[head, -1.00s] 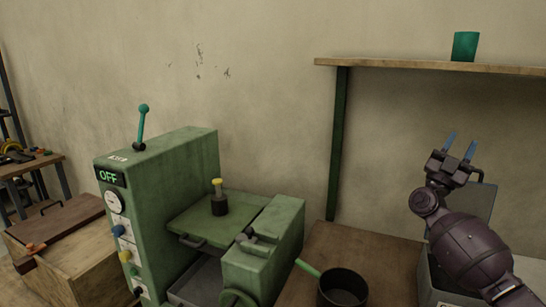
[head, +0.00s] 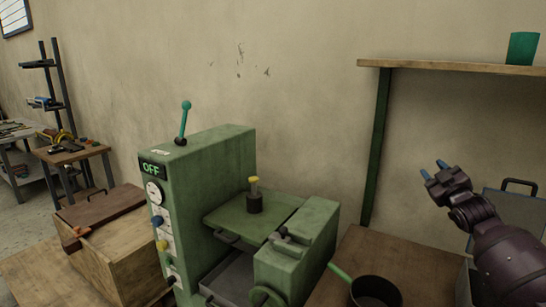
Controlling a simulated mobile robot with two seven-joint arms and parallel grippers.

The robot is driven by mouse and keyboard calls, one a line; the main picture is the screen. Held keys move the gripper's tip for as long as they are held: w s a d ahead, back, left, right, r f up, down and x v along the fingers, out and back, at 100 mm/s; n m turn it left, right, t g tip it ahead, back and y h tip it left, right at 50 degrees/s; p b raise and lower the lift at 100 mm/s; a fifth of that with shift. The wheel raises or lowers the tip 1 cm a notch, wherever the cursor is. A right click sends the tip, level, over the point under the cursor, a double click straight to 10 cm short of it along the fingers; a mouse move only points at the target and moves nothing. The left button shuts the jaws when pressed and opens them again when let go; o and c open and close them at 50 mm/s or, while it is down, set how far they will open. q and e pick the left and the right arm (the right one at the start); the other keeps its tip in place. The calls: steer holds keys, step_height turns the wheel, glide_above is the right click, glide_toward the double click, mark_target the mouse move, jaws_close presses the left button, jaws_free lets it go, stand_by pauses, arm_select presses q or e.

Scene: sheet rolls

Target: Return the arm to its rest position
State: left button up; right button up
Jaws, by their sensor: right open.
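My right arm (head: 512,259) comes in from the lower right. Its right gripper (head: 434,170) is open and empty, with blue fingertips pointing up and left. It is in the air below the shelf, in front of the wall and right of the shelf's green post. My left gripper is not in view.
A green machine (head: 215,190) reading OFF stands in the middle, with a lever on top. A dark pot (head: 376,291) with a green handle sits on the brown table (head: 375,255). A green cup (head: 522,48) stands on the shelf (head: 450,66). A wooden box (head: 125,255) is at left.

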steer(key=s+a+f+m+g+h, duration=0.1)
steer(key=s+f+g, duration=0.15)
steer(key=f, duration=0.55)
steer(key=s+f+m+g+h, duration=0.1)
steer(key=s+f+g, duration=0.15)
steer(key=f, duration=0.55)
steer(key=s+a+f+m, duration=0.1)
steer(key=s+a+f, duration=0.2)
steer(key=s+f, duration=0.3)
steer(key=s+a+f+m+g, duration=0.1)
steer(key=s+a+f, duration=0.3)
steer(key=s+f, duration=0.3)
steer(key=s+a+f+g+y, duration=0.1)
steer(key=s+a+f, duration=0.3)
steer(key=s+f, duration=0.3)
steer(key=shift+s+f+m, duration=0.15)
steer(key=shift+s+m, duration=0.05)
steer(key=shift+s, duration=0.8)
steer(key=shift+s+f+m, duration=0.1)
steer(key=shift+s+m, duration=0.1)
steer(key=shift+s, duration=0.8)
steer(key=s+a+f+m+g, duration=0.1)
steer(key=s+a, duration=0.1)
steer(key=s, duration=0.5)
steer(key=s+a+f+m, duration=0.1)
steer(key=s+a+f, duration=0.1)
steer(key=s, duration=0.6)
steer(key=shift+a+m+g, duration=0.15)
steer(key=shift+m+g, duration=0.25)
